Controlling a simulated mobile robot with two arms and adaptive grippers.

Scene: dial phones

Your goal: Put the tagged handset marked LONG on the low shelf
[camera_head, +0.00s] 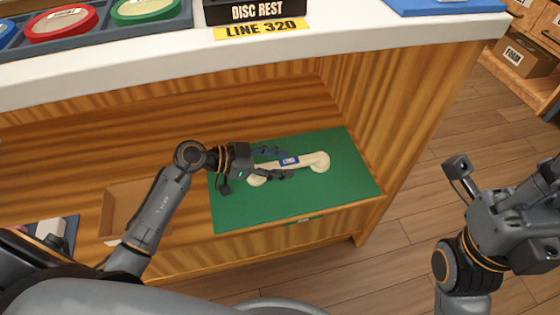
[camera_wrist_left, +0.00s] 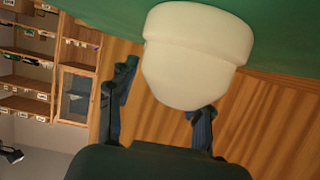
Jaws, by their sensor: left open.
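The cream handset (camera_head: 318,162) lies on the green mat (camera_head: 235,215) on the low shelf (camera_head: 310,98). It has a blue tag (camera_head: 289,160) near its middle; the lettering is too small to read surely. My left gripper (camera_head: 272,163) is open, low at the handset's left part, with its fingers beside it. In the left wrist view the rounded cream end of the handset (camera_wrist_left: 195,60) fills the space above and between the open fingers (camera_wrist_left: 160,115). My right gripper (camera_head: 505,180) is at the right, away from the shelf; its jaw opening is unclear.
The white counter (camera_head: 350,33) overhangs the shelf, with a "DISC REST" block (camera_head: 256,11) and a "LINE 320" label (camera_head: 260,29) at its edge. An open cardboard box (camera_head: 118,205) stands left of the mat. A wooden side wall bounds the shelf at right.

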